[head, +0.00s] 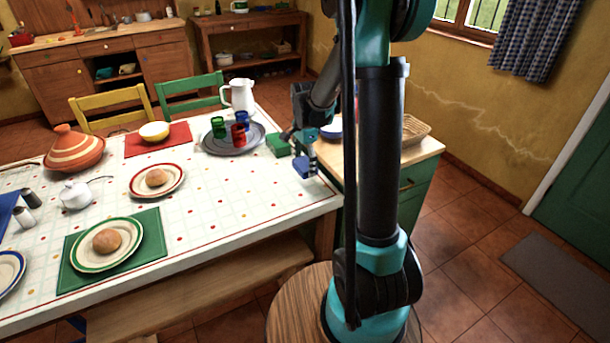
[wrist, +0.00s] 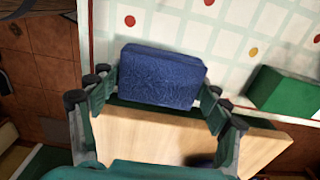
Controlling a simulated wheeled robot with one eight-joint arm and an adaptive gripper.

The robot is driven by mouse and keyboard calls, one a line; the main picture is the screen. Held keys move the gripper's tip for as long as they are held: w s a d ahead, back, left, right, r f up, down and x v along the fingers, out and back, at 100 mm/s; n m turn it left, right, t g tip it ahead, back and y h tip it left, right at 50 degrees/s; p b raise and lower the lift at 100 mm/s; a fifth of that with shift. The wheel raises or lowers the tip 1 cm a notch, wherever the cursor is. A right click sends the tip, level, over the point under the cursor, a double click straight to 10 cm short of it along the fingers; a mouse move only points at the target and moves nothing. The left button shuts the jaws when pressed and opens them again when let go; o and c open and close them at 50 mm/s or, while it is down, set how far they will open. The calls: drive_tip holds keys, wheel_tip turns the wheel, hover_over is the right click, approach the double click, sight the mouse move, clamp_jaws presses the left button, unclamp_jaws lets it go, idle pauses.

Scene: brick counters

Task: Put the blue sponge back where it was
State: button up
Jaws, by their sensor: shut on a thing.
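The blue sponge (head: 305,167) is a small dark blue block at the right end of the dining table, in the head view. My gripper (head: 306,150) points down and is shut on it. In the wrist view the sponge (wrist: 162,76) sits between the two fingertips, with the patterned tablecloth and the edge of a wooden top beneath. It appears held above the surface, but the gap is hard to judge. A green block (head: 278,145) lies to the left of my gripper on the table; it also shows at the right of the wrist view (wrist: 290,91).
A round tray (head: 252,146) with red, green and blue cups stands on the tablecloth (head: 230,190), a white pitcher (head: 239,95) behind it. A green cabinet (head: 415,187) with a wooden top adjoins the table, holding a basket (head: 416,130) and a blue bowl (head: 333,132).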

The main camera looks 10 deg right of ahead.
sight(305, 182)
drive_tip(key=shift+f, duration=2.4)
drive_tip(key=shift+f, duration=0.1)
drive_tip(key=o, duration=1.1)
